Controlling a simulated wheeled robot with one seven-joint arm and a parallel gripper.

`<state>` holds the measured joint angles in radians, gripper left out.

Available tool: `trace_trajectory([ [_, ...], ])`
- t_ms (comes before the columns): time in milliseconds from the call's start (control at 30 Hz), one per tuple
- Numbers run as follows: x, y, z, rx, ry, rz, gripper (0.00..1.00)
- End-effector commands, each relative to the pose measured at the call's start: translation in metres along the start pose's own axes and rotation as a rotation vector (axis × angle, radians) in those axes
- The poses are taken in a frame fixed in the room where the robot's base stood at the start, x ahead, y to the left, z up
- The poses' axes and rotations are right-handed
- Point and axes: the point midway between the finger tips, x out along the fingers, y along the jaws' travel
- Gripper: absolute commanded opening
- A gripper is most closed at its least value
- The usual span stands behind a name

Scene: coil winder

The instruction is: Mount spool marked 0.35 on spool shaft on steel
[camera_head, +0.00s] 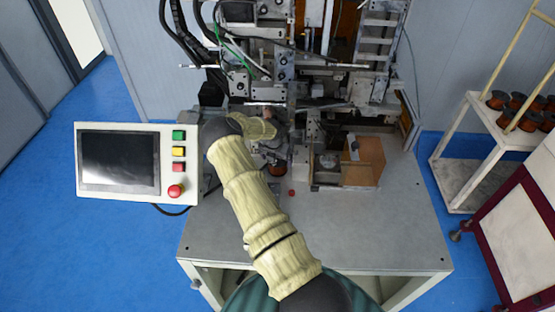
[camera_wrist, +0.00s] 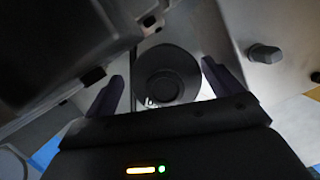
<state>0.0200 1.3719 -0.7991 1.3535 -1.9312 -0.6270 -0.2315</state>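A copper-coloured spool (camera_head: 276,169) shows beside my forearm, low at the front of the winder. In the wrist view a round dark flange with a raised hub (camera_wrist: 166,76) lies between the two fingers of my gripper (camera_wrist: 161,72). The fingers are spread wide, with a gap to the flange on the left and little or none on the right. A small white mark shows at its lower left edge, too small to read. In the head view my gripper is hidden behind my arm and the machine parts. I cannot make out the spool shaft or a 0.35 marking.
The winder (camera_head: 290,75) stands close behind my arm. A panel with a screen (camera_head: 120,160) is at left, a brown box (camera_head: 362,165) at right. Several spools sit on a rack (camera_head: 478,108) at far right. The grey table front (camera_head: 330,240) is mostly clear.

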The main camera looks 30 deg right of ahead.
Motion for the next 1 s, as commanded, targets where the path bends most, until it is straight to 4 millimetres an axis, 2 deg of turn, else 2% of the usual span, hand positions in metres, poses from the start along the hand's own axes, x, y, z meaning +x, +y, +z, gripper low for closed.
trace_trajectory([
  [33,0.001,-0.006,0.001,0.004,0.000,-0.009,0.98],
  [567,0.001,-0.009,-0.001,0.006,0.005,-0.016,0.98],
  [767,-0.019,-0.008,0.000,0.006,0.000,-0.016,0.98],
  [1000,-0.063,-0.005,0.000,0.004,-0.003,-0.011,0.98],
])
